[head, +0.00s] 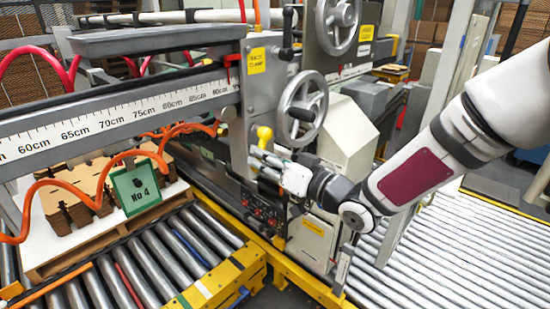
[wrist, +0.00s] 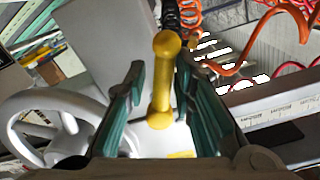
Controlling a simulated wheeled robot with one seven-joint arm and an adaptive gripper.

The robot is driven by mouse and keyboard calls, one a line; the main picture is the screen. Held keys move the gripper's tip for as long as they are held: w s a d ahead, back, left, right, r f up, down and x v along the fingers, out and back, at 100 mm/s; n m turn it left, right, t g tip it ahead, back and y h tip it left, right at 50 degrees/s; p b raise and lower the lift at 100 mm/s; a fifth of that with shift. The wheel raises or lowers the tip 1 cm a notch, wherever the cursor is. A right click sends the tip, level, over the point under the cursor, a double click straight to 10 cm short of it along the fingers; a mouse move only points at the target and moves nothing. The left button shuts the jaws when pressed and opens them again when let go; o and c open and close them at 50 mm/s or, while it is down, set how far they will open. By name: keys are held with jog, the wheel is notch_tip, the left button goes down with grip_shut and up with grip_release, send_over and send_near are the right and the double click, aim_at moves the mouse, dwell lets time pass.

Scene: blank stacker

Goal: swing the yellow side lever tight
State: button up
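In the wrist view the lever (wrist: 161,85) stands nearly upright between my two teal-padded fingers, with gaps visible on both sides. My gripper (head: 268,158) reaches in from the right at the lever's level in the head view. My gripper (wrist: 165,100) is open around the lever and does not appear shut on it. The lever's lower end and pivot are partly hidden in the head view.
A grey handwheel (head: 301,108) sits close above my gripper; it also shows at left in the wrist view (wrist: 58,125). A ruler beam (head: 110,122) and orange coiled hoses (head: 110,165) lie left. Roller conveyors (head: 450,255) run below, with cardboard blanks (head: 75,200) on a pallet.

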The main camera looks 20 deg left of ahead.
jog(key=s+d+n, duration=0.1)
jog(key=d+n, duration=0.3)
jog(key=d, duration=0.5)
jog(key=shift+s+f+n+b, duration=0.15)
jog(key=shift+s+n+b, duration=0.1)
jog(key=shift+n+b, duration=0.1)
dwell(0.9)
jog(key=shift+d, duration=0.15)
jog(key=w+d+r+m+t+h, duration=0.1)
jog(key=w+d+m+t+h, duration=0.35)
jog(key=d+h, duration=0.6)
jog(key=s+d+r+m+h, duration=0.1)
jog(key=s+d+m+h, duration=0.1)
jog(key=d, duration=0.5)
jog(key=s+d+r+m+h, duration=0.1)
jog(key=d+r+h, duration=0.1)
jog(key=d, duration=0.4)
jog(key=s+d+m+g+h, duration=0.1)
jog(key=s+d+m+g, duration=0.2)
jog(key=s, duration=0.8)
jog(key=s+d+m+g+h, duration=0.1)
jog(key=s+d+m+g, duration=0.2)
jog(key=s, duration=0.9)
jog(key=shift+s+d+m, duration=0.2)
jog(key=shift+d+m, duration=0.1)
jog(key=shift+d, duration=0.75)
